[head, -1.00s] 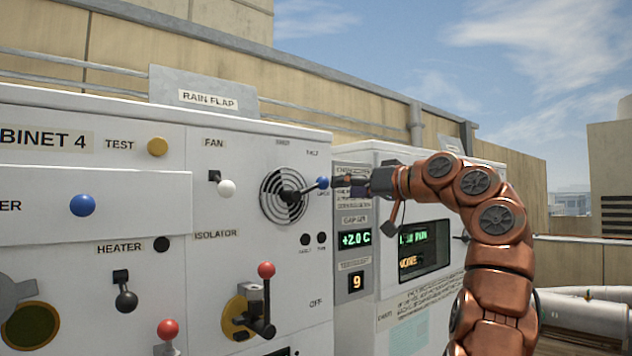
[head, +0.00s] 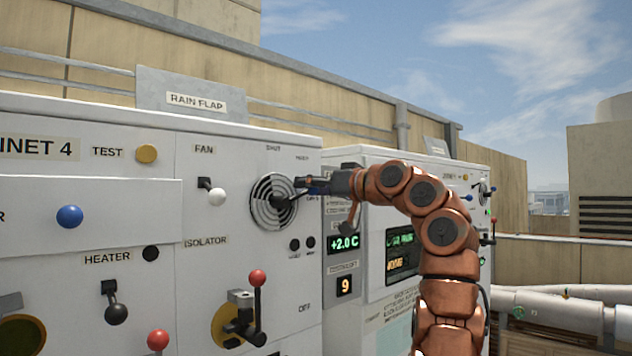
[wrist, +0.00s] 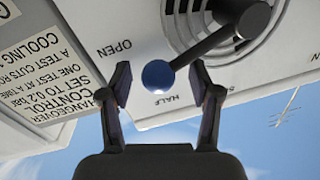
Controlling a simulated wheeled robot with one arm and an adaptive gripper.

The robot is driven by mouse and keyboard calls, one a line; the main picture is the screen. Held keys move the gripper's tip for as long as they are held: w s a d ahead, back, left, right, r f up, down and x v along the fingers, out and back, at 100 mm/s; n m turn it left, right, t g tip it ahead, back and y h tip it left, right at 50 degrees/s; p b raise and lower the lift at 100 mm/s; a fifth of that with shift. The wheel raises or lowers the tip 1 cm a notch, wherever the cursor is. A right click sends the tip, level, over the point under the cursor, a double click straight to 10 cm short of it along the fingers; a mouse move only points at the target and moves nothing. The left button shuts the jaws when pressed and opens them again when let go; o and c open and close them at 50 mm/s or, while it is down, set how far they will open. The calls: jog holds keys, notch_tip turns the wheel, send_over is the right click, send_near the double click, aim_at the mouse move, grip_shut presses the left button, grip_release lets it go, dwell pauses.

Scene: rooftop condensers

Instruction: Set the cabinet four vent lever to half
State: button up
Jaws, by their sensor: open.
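The round vent (head: 274,202) is a dark slatted grille on the white cabinet four front. Its black lever (wrist: 212,48) runs from the hub to a blue ball knob (wrist: 158,76). In the wrist view the knob appears between the OPEN and HALF labels; the exact setting is hard to tell at this slant. My gripper (wrist: 162,90) is open, with one finger on each side of the knob and visible gaps. In the head view my gripper (head: 312,185) is at the vent's right side and covers the knob.
Left of the vent are the white fan knob (head: 217,197), the red-topped isolator lever (head: 257,278) and a blue knob (head: 69,216). A neighbouring cabinet with a lit display (head: 401,249) stands to the right, behind my arm. Open sky lies above.

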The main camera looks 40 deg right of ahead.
grip_shut()
dwell(0.5)
jog(key=shift+f, duration=0.1)
